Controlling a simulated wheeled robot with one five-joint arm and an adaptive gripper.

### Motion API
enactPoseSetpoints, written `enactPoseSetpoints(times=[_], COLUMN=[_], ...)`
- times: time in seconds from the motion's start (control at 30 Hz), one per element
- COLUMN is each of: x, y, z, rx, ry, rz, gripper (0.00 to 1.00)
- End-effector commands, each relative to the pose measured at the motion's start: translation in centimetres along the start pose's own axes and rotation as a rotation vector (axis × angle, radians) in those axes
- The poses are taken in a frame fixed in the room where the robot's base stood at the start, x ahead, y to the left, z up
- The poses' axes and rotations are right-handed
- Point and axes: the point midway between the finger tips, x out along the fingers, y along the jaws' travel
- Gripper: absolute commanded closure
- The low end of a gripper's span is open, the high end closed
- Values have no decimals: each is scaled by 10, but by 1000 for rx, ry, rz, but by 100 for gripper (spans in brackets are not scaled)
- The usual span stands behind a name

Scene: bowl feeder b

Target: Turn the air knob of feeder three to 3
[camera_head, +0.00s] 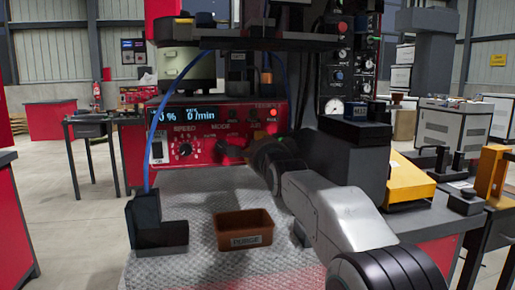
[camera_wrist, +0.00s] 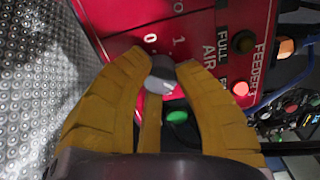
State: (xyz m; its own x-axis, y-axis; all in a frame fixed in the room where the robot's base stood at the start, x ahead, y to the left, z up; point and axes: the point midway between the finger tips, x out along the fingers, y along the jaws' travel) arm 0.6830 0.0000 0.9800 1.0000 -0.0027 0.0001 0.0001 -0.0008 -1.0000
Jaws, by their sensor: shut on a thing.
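The air knob (camera_wrist: 163,70) is a small grey knob on a red panel in the wrist view. The lettering AIR, 0 and 1 shows close by. My gripper (camera_wrist: 161,62) has its yellow fingers around the knob, shut on it. A light mark (camera_wrist: 166,88) shows on the knob's near side; which number it points at I cannot tell. Nearby print reads FEEDER, its number unclear. In the head view the red feeder panel (camera_head: 137,152) carries a lit display, and my gripper (camera_head: 226,155) is at its lower right, dark; the air knob is hidden there.
A brown PURGE bin (camera_head: 244,240) stands on the textured bench top (camera_head: 195,190) below the panel. A dark block (camera_head: 160,235) is left of it. A speed knob (camera_head: 185,150) sits on the panel. Green (camera_wrist: 177,117) and red (camera_wrist: 240,88) buttons are close to my fingers.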

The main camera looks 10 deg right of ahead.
Motion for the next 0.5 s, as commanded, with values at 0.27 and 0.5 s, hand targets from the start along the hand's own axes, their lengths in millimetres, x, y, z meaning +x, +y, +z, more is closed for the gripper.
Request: enactPoseSetpoints(times=[0.27, 0.5], x=[-1, 0], y=[-6, -4], z=[-4, -3], rx=[0, 0], ry=[6, 4], rz=[-13, -9], gripper=[100, 54])
